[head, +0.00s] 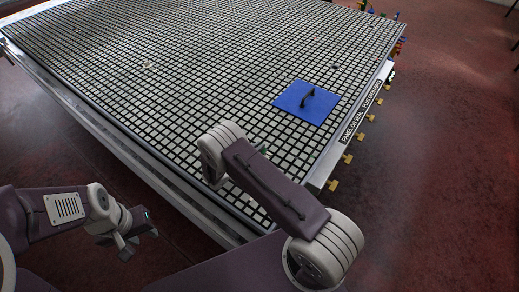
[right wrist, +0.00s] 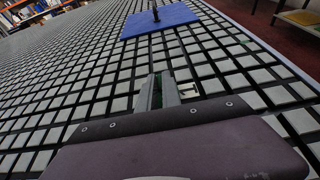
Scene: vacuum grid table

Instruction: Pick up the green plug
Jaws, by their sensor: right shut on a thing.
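In the right wrist view my right gripper (right wrist: 166,90) reaches out over the grid table, its two grey fingers close together. A narrow strip of the green plug (right wrist: 157,94) shows between the fingers, and they are shut on it. Most of the plug is hidden by the fingers, so I cannot tell whether it touches the grid. In the head view my right arm covers most of this gripper. My left gripper (head: 138,246) is open and empty, off the table's near edge at the lower left.
The grid table (head: 200,75) fills the upper part of the head view. A blue panel (head: 290,100) with a black handle (head: 308,98) lies on it, also seen in the right wrist view (right wrist: 178,17). Several yellow knobs (head: 341,161) stick out along the right edge. Much of the grid is clear.

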